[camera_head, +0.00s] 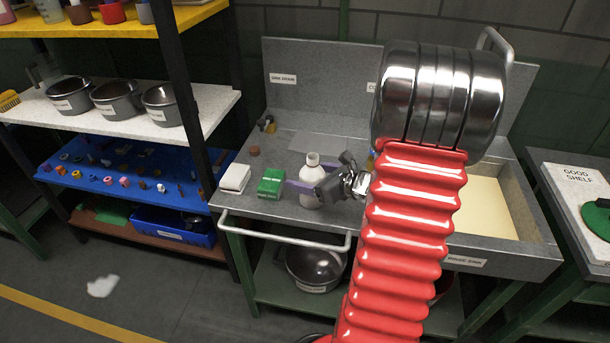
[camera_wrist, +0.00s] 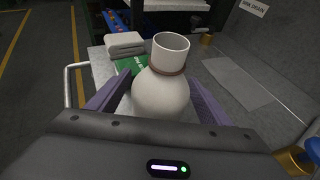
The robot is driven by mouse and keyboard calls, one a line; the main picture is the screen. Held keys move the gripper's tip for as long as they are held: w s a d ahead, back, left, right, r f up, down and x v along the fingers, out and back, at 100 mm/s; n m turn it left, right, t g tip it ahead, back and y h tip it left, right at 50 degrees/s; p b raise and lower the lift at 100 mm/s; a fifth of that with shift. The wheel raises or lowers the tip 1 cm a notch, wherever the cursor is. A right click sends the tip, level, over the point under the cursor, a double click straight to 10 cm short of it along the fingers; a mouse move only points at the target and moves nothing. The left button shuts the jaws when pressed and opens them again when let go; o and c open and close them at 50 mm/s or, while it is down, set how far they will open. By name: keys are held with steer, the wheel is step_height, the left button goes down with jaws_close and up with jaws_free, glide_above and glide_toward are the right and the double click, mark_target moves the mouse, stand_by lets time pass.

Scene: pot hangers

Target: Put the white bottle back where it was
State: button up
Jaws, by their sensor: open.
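The white bottle (camera_head: 311,178) stands upright on the grey sink bench (camera_head: 280,212), near its front edge. In the wrist view the bottle (camera_wrist: 161,92) fills the middle, its open neck toward the top. My gripper (camera_head: 308,186) is around the bottle from the right, one purple finger on each side. In the wrist view the fingers of my gripper stand left and right of the bottle's body, apart enough to be open. Whether either finger touches the bottle I cannot tell. The bottle's lower part is partly hidden by my gripper.
A metal rail (camera_head: 285,237) runs along the bench front. A shelf with pots (camera_head: 118,99) is at left. A pale basin (camera_head: 490,208) lies right of my arm.

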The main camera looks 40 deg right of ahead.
steer(key=v, duration=1)
steer(key=shift+s, duration=0.25)
stand_by(0.5)
steer(key=s+a+f+n+g+y, duration=0.1)
steer(key=s+a+f+n+g, duration=0.1)
steer(key=s+a+n+g, duration=0.45)
steer(key=s+a+f+n+g+y, duration=0.1)
steer(key=a+n+g, duration=0.2)
steer(key=a+n, duration=0.7)
steer(key=a+r+n+t+h, duration=0.1)
steer(key=a+r+n+h, duration=0.2)
steer(key=a+r+n, duration=0.9)
steer(key=a+n, duration=0.3)
steer(key=n, duration=0.3)
steer(key=shift+s+r+t+h, duration=0.35)
steer(key=shift+r+h, duration=0.05)
